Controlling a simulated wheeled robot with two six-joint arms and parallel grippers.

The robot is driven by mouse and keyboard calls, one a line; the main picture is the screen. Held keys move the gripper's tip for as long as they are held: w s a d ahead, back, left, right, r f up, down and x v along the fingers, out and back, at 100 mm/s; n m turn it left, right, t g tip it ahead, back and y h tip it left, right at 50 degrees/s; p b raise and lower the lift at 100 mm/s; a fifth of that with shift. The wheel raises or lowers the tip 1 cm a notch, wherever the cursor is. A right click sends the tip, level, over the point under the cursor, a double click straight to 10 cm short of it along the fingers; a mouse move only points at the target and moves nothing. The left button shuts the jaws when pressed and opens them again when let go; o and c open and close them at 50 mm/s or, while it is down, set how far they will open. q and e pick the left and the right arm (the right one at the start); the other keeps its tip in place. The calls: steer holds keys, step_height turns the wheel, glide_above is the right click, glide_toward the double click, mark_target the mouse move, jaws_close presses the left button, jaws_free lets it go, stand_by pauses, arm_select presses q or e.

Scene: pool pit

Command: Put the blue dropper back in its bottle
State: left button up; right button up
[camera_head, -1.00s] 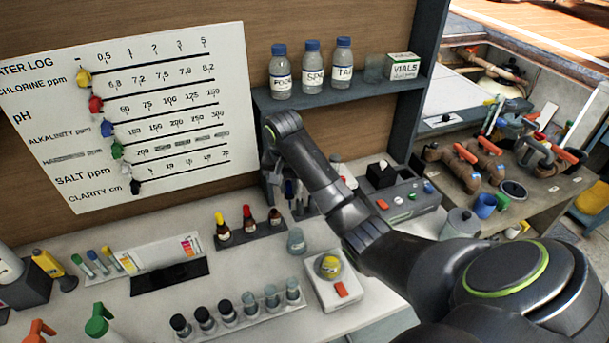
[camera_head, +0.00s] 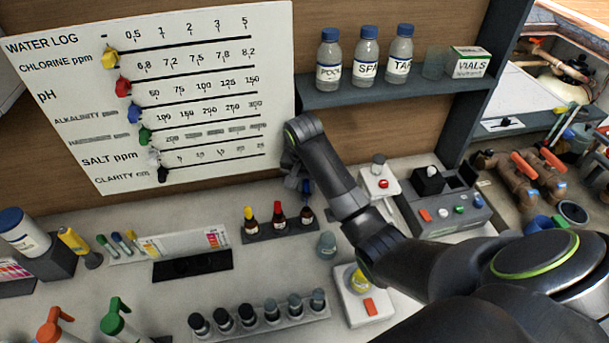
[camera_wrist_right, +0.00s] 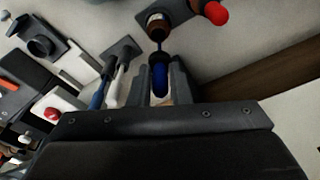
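My right gripper (camera_head: 297,182) is in front of the back wall. In the right wrist view my right gripper (camera_wrist_right: 160,82) is shut on the blue dropper (camera_wrist_right: 160,76), with a finger on each side of its blue bulb. The dropper (camera_head: 307,187) also shows in the head view, above the open brown bottle (camera_head: 306,216) at the right end of the small rack. In the wrist view its thin stem reaches the mouth of the bottle (camera_wrist_right: 157,22). How deep the tip is cannot be told. My left gripper is not in view.
A yellow-capped bottle (camera_head: 251,225) and a red-capped bottle (camera_head: 279,217) share the dark rack (camera_head: 266,234). A glass jar (camera_head: 327,244) stands just in front. A row of vials (camera_head: 271,309) is nearer. The shelf (camera_head: 400,93) with white-labelled bottles is above.

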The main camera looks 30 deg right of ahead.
mark_target(306, 196)
steer(key=shift+s+a, duration=0.1)
steer(key=shift+s, duration=0.1)
steer(key=shift+f, duration=1.15)
steer(key=shift+f, duration=0.1)
steer(key=shift+f, duration=1.4)
steer(key=shift+f+b, duration=0.4)
steer(key=shift+f, duration=0.25)
stand_by(0.3)
steer(key=o, duration=0.7)
steer(key=shift+c, duration=0.2)
steer(key=shift+r, duration=0.1)
